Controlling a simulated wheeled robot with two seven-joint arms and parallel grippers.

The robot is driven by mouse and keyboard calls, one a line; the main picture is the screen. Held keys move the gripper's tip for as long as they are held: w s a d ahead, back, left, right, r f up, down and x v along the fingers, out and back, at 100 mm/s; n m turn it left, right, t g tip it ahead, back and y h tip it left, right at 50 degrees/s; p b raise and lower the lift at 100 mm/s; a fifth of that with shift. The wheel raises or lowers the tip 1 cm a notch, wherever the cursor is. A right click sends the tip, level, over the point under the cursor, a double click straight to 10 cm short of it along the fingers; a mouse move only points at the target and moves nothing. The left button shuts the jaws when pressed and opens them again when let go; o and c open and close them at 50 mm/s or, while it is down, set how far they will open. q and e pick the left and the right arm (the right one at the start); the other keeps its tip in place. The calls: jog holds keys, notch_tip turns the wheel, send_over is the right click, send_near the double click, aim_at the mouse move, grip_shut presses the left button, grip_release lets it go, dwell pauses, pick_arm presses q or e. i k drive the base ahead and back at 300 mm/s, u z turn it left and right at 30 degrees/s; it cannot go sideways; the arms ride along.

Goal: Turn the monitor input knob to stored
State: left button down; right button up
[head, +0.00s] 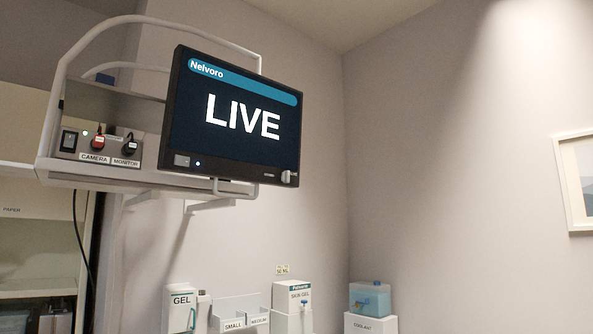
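The monitor (232,155) hangs on a white tubular wall frame (60,90). Its screen reads "LIVE" under a teal "Nelvoro" bar. A small light-coloured knob (287,178) sits at the lower right corner of the monitor's bezel; its markings are too small to read. A small button plate (182,161) and a white dot of light show at the lower left of the monitor. Neither of my grippers is in view, and nothing touches the knob.
Left of the monitor, a control box (75,150) has a black switch and plugs labelled "CAMERA" and "MONITOR". Space right of the monitor is clear.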

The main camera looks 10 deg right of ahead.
aim_at(285, 175)
jog(key=u, duration=0.4)
jog(key=k, duration=0.35)
jog(key=z, duration=1.5)
jog(key=i, duration=1.3)
jog(key=u, duration=0.9)
jog(key=i, duration=1.05)
jog(key=u, duration=1.15)
